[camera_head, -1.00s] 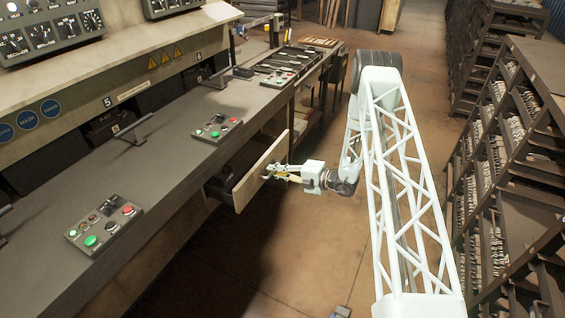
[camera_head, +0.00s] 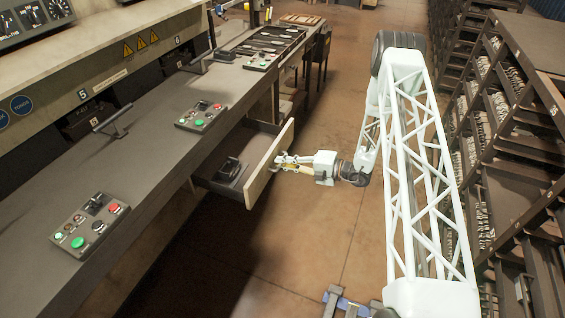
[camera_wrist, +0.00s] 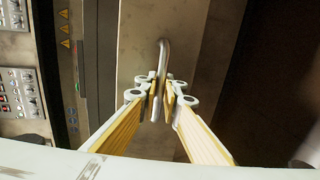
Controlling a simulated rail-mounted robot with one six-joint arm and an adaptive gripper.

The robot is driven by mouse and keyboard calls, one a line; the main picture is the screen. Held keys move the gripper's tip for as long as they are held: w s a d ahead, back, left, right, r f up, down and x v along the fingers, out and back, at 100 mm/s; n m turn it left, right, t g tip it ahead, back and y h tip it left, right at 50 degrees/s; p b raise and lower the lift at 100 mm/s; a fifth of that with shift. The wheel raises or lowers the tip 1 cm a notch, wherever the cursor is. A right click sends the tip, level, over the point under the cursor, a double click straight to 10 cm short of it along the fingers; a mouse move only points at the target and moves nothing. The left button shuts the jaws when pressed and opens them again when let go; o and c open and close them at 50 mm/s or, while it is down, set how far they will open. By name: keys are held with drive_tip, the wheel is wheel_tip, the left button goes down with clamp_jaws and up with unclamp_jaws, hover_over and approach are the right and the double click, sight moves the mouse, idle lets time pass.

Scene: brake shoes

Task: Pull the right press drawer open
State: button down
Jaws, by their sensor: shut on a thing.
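The press drawer (camera_head: 268,163) stands out from under the long workbench in the head view, with its pale front panel facing my arm. A dark object (camera_head: 231,169) lies inside it. My gripper (camera_head: 281,160) is at the outer face of the panel. In the wrist view, my gripper (camera_wrist: 161,95) is shut on a curved metal handle (camera_wrist: 163,55) that rises from the drawer front (camera_wrist: 135,60). The fingertips close around the handle's lower part and hide some of it.
The workbench (camera_head: 150,165) carries control boxes with coloured buttons (camera_head: 90,225) and lever handles (camera_head: 111,122). A tall shelf rack (camera_head: 510,150) full of parts stands on the right. Open floor (camera_head: 290,240) lies between bench and rack.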

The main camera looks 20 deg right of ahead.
drive_tip(key=c, duration=3.1)
unclamp_jaws()
drive_tip(key=shift+o, duration=0.2)
drive_tip(key=shift+s+d, duration=0.1)
drive_tip(key=shift+d, duration=0.05)
drive_tip(key=v, duration=1.1)
drive_tip(key=shift+s+d, duration=0.25)
drive_tip(key=shift+r, duration=0.15)
